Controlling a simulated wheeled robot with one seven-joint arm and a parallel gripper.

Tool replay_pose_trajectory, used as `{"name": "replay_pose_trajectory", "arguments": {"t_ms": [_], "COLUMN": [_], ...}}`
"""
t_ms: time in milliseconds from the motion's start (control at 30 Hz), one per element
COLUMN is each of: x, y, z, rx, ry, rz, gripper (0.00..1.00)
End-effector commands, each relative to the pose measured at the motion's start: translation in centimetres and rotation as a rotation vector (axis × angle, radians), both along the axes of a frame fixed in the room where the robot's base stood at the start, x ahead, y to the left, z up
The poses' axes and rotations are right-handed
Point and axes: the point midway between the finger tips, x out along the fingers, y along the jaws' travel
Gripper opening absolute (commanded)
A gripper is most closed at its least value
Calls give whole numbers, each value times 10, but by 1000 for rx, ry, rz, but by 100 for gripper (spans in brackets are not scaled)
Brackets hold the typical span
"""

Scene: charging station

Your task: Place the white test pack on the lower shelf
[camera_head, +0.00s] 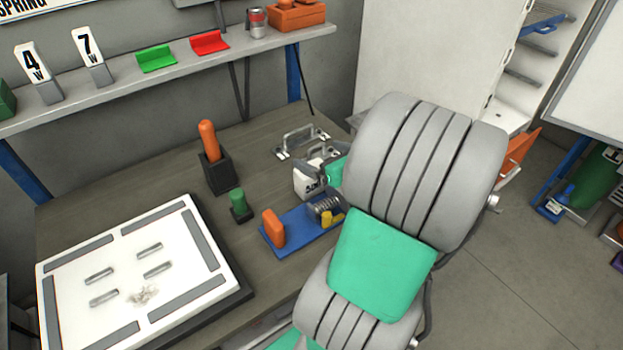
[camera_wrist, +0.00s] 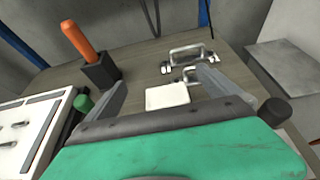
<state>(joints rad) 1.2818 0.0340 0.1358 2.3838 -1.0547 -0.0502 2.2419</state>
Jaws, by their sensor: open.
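The white test pack (camera_head: 307,183), with dark lettering, stands on the workbench at its right end. In the wrist view its white top (camera_wrist: 167,96) shows between the fingers. My gripper (camera_head: 318,166) is open at the pack, reaching in from the right, partly hidden behind my arm. In the wrist view the open fingers (camera_wrist: 160,78) lie either side of the pack, with a gap visible on both sides. Contact cannot be told. A wall shelf (camera_head: 190,65) runs above the bench, and an open rack (camera_head: 522,78) shows at the right. Which is the lower shelf is unclear.
Metal handles (camera_head: 300,142) sit just behind the pack. A white panel (camera_head: 130,275) covers the bench's front left.

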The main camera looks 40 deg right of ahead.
Motion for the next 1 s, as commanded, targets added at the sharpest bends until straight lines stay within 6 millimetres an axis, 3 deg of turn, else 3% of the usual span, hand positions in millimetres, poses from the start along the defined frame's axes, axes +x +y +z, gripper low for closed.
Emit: {"name": "replay_pose_trajectory", "arguments": {"t_ms": [100, 300, 733, 1000], "x": [0, 2, 64, 69], "y": [1, 1, -2, -4], "z": [-34, -76, -96, -98], "rx": [9, 5, 1, -1], "ry": [3, 2, 1, 0], "rz": [1, 2, 5, 0], "gripper": [100, 100, 100, 100]}}
